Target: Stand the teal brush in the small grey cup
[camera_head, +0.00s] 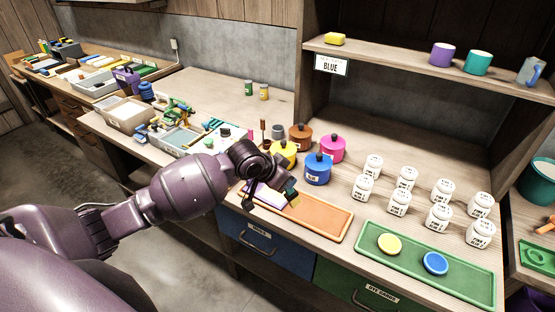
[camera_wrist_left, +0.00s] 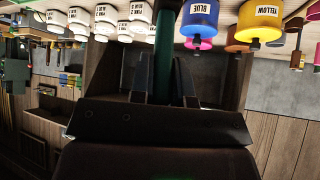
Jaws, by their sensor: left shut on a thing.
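My left gripper (camera_head: 284,197) hangs over the orange-rimmed wooden tray near the counter's front edge. It is shut on the teal brush; a bit of the brush (camera_head: 291,190) shows at the fingertips. In the left wrist view the teal brush handle (camera_wrist_left: 165,45) runs between the dark fingers. The brush's far end is hidden. The small grey cup (camera_head: 277,131) stands on the counter behind the pots, beside a thin brown upright tool. It is well apart from the gripper. My right gripper is not in view.
Several white jars (camera_head: 398,202) stand to the right. A green tray (camera_head: 465,284) holds a yellow and a blue disc. The wooden tray (camera_head: 325,222) lies under the gripper. The back counter has free room.

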